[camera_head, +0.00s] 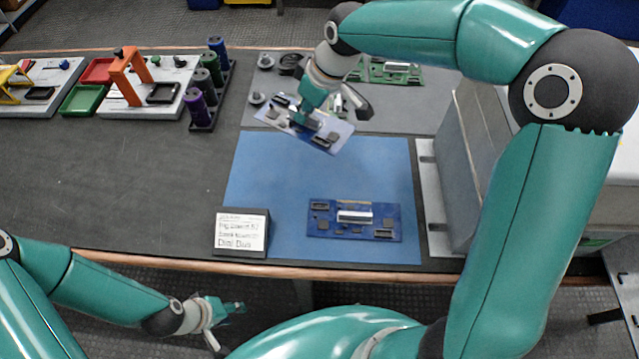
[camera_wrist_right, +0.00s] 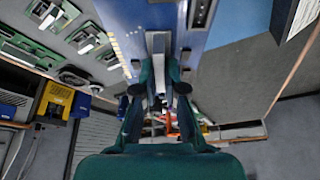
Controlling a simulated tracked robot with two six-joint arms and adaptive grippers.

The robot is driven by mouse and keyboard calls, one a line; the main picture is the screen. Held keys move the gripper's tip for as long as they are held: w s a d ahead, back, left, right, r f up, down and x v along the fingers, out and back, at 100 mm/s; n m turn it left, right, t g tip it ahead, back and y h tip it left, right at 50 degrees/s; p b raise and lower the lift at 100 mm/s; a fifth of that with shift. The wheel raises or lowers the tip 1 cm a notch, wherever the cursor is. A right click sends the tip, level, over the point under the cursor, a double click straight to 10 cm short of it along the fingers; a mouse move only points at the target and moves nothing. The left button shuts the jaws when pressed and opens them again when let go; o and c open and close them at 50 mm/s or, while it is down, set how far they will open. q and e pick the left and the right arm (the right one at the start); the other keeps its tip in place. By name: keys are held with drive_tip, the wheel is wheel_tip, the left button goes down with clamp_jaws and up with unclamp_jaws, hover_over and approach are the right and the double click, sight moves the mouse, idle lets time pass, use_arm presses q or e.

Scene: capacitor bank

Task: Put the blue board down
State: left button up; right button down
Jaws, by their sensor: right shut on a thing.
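My right gripper (camera_head: 312,116) is shut on a blue board (camera_head: 333,137), which looks pale and tilted in the head view. It holds the board over the far part of the blue mat (camera_head: 260,185), near the grey mat. In the right wrist view the board (camera_wrist_right: 215,32) shows strong blue with a gold-marked edge, at the fingers (camera_wrist_right: 158,85). Another blue board (camera_head: 322,228) lies flat on the mat's near right part. My left gripper (camera_head: 236,308) is low, off the table's front edge, away from both boards. Its finger gap is unclear.
A label stand (camera_head: 240,232) sits at the mat's near left corner. A grey mat (camera_head: 395,118) with a green board (camera_head: 395,72) and round parts lies behind. A grey box (camera_head: 470,160) stands right. Coloured cylinders (camera_head: 210,70) and trays stand at the back left. The dark left tabletop is clear.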

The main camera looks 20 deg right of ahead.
sight(338, 158)
drive_tip(key=s+d+r+n+g+y+p, duration=0.1)
drive_tip(key=s+d+r+n+g+p, duration=0.15)
drive_tip(key=d+r+n, duration=0.45)
drive_tip(key=shift+m+t, duration=0.35)
drive_tip(key=shift+m, duration=0.35)
drive_tip(key=f, duration=1.3)
drive_tip(key=d+f+b, duration=0.1)
drive_tip(key=f, duration=0.5)
drive_tip(key=shift+s+f, duration=0.2)
drive_tip(key=shift+s, duration=0.1)
drive_tip(key=c, duration=1.2)
unclamp_jaws()
drive_tip(key=shift+c, duration=0.2)
drive_tip(key=shift+r, duration=0.1)
drive_tip(key=v, duration=1.2)
drive_tip(key=shift+d, duration=0.15)
